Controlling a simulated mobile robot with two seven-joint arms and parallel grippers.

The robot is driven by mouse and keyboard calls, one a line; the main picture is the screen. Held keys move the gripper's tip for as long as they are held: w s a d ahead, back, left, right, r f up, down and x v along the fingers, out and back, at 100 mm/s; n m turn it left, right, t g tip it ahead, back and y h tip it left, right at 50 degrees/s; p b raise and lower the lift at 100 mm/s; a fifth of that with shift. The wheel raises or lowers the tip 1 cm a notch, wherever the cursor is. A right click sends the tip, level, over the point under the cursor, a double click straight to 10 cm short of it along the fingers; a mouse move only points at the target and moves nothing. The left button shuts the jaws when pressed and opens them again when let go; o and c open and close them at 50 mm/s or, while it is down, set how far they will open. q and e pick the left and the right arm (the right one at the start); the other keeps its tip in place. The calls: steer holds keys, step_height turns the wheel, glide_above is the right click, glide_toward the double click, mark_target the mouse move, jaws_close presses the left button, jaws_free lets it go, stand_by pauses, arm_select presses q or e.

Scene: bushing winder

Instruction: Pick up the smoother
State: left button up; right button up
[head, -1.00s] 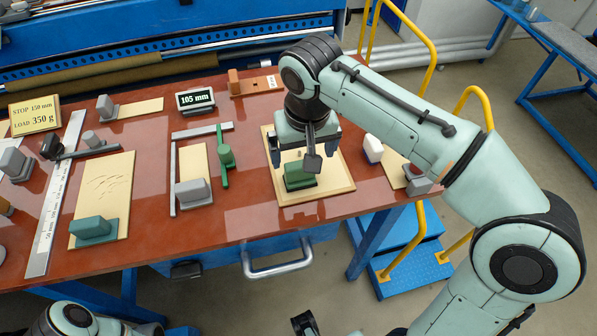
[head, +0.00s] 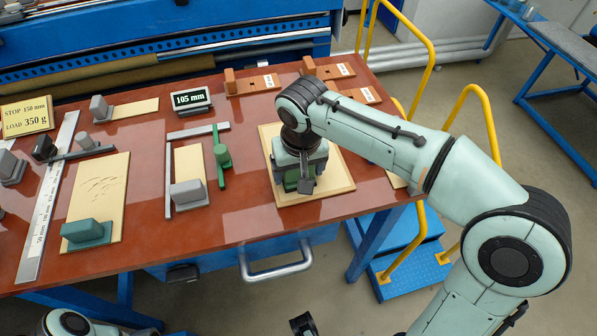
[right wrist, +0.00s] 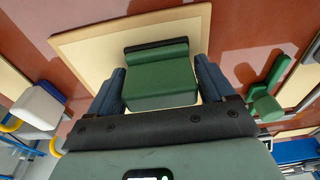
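A green block-shaped tool (head: 291,183), which I take for the smoother, sits on a cream board (head: 330,190) at the table's right part. In the right wrist view the green block (right wrist: 160,84) lies between the two blue fingers. My right gripper (head: 300,178) is directly over it, low and pointing down, and hides much of it in the head view. The fingers (right wrist: 160,88) stand on either side of the block and look open; whether they touch it cannot be told.
A similar teal block (head: 86,231) lies on a cream board at the left. A grey block (head: 187,194), a green upright tool (head: 222,155) and a 105 mm display (head: 192,98) are nearby. A white block (right wrist: 38,108) stands beside the board in the wrist view.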

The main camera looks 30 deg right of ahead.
steer(key=c, duration=0.6)
steer(key=shift+c, duration=0.2)
steer(key=shift+r, duration=0.1)
steer(key=shift+r, duration=0.55)
step_height(320, 180, up, 19)
steer(key=p, duration=0.6)
steer(key=shift+f, duration=0.1)
